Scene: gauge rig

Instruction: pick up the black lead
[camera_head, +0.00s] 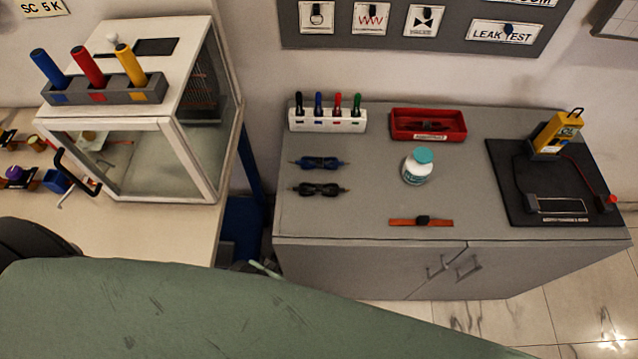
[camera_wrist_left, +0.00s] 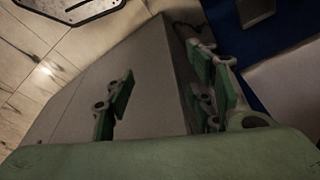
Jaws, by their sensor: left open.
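The black lead (camera_head: 319,189) lies bundled on the grey cabinet top (camera_head: 372,205), near its left edge. A similar blue lead (camera_head: 319,163) lies just behind it. My left gripper (camera_wrist_left: 160,103) is open and empty in the left wrist view, its green-padded fingers apart in front of a pale grey surface. The black lead does not show in that view. In the head view my green body or arm hides most of the near area, and the left gripper cannot be clearly made out. My right gripper is in neither view.
A glass-sided case (camera_head: 150,160) stands left, across a gap.

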